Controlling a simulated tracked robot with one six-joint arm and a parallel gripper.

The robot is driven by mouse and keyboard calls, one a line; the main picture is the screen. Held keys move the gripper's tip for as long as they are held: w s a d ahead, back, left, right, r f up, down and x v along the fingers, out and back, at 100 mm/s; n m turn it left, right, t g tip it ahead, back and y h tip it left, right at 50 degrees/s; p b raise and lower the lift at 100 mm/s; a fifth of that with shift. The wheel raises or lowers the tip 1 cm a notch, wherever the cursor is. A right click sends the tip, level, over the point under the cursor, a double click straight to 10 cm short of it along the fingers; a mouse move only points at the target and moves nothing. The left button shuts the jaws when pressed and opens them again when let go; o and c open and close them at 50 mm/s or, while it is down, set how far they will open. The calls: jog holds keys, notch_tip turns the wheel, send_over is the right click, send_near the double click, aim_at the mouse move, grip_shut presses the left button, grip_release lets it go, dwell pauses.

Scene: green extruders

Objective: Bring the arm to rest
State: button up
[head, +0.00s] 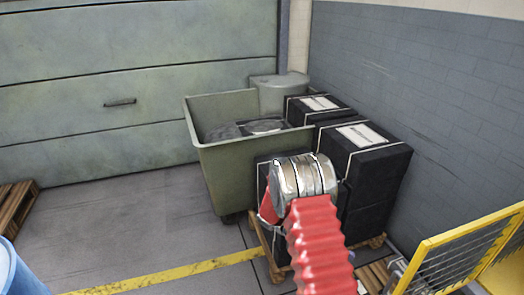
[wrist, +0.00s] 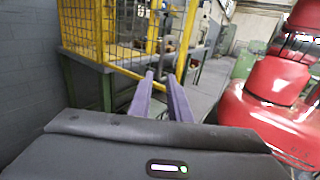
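My arm shows in the head view as a red ribbed sleeve rising from the bottom edge, with a metal joint in front of the black boxes. The gripper itself is hidden in that view. In the wrist view my gripper (wrist: 162,78) shows as two purple fingers with a clear gap between them. Nothing is held between the fingers. They point over the floor toward a yellow mesh guard (wrist: 115,30).
A green bin (head: 212,160) stands by the metal shutter (head: 120,60). Strapped black boxes (head: 375,175) stack on a pallet near the grey wall (head: 440,90). A yellow railing (head: 440,240) is at right, a blue drum (head: 15,275) at lower left.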

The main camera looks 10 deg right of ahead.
jog(key=shift+f, duration=0.1)
notch_tip(320, 180, down, 6)
jog(key=s+a+m+t+y, duration=0.1)
jog(key=s+a+t+y, duration=0.1)
jog(key=s+y, duration=0.1)
jog(key=s+a+r+m+t+y, duration=0.2)
jog(key=a+r+m+t+y, duration=0.2)
jog(key=a+t, duration=0.25)
jog(key=s+a+r+t+y, duration=0.1)
jog(key=a+r+t, duration=0.2)
jog(key=r, duration=0.3)
jog(key=s+a+r+m+t+y, duration=0.1)
jog(key=s+a+r+t, duration=0.1)
jog(key=a+r+t, duration=0.2)
jog(key=s+a+r+m+t+y, duration=0.1)
jog(key=s+a+r+t, duration=0.1)
jog(key=r, duration=0.8)
jog(key=shift+s+a+r+t+y, duration=0.2)
jog(key=shift+a+t+y, duration=0.35)
jog(key=shift+t, duration=0.7)
jog(key=shift+a, duration=0.1)
